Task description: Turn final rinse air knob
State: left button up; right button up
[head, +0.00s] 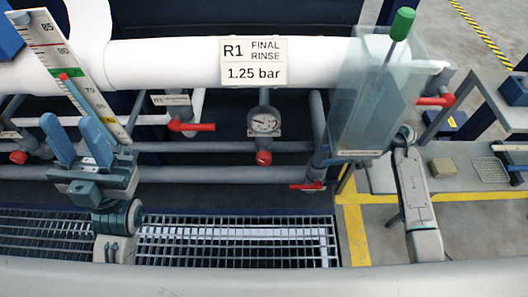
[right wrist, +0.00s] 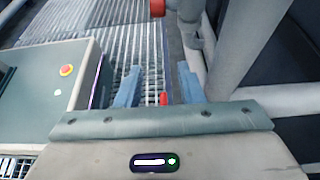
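A round red knob (head: 264,158) sits just under a pressure gauge (head: 264,122) in the head view. Above them a white sign (head: 253,62) on the pipe reads R1 FINAL RINSE, 1.25 bar. My left gripper (head: 78,140) is open and empty, well left of the gauge and knob. My right arm shows right of the clear tank, but its gripper is not visible in the head view. In the right wrist view my right gripper (right wrist: 160,86) is open, its blue fingers apart. A small red part (right wrist: 163,98) appears between them, apparently beyond; I cannot tell which.
Red lever handles (head: 191,126) stick out from the pipes. A clear tank (head: 372,100) with a green-handled tool stands right of the gauge. A metal grating (head: 235,240) lies below. The space in front of the knob looks clear.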

aim_at(269, 155)
jog(key=a, duration=1.2)
jog(key=a+f, duration=0.1)
jog(key=a, duration=0.5)
jog(key=shift+a+b, duration=0.3)
jog(key=shift+a+f, duration=0.15)
jog(key=shift+a, duration=0.3)
